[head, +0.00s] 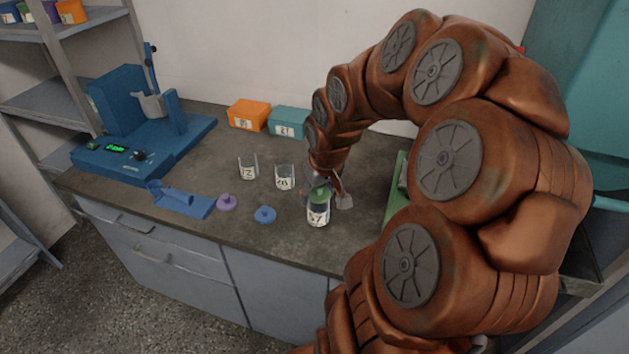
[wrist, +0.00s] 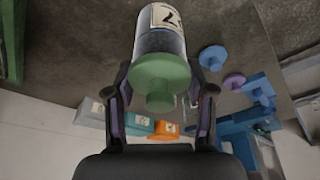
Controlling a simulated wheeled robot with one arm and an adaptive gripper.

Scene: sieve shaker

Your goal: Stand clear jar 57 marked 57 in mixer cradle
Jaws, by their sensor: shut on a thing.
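Clear jar 57 (head: 318,212) has a green lid and a white label, partly readable as 57, near the front of the dark bench. It also shows in the wrist view (wrist: 162,43), lid toward the camera. My gripper (head: 323,188) is shut on it around the lid end; in the wrist view its fingers (wrist: 161,82) lie on both sides of the green lid. I cannot tell whether the jar touches the bench. The blue mixer (head: 130,145) at the back left has a grey cradle (head: 152,106), which looks empty.
Two lidless clear jars, 13 (head: 248,167) and one apparently 28 (head: 284,177), stand left of my gripper. A purple lid (head: 227,202), a blue lid (head: 265,214) and a blue holder (head: 182,201) lie toward the front. Orange (head: 249,115) and teal (head: 288,122) bins stand behind.

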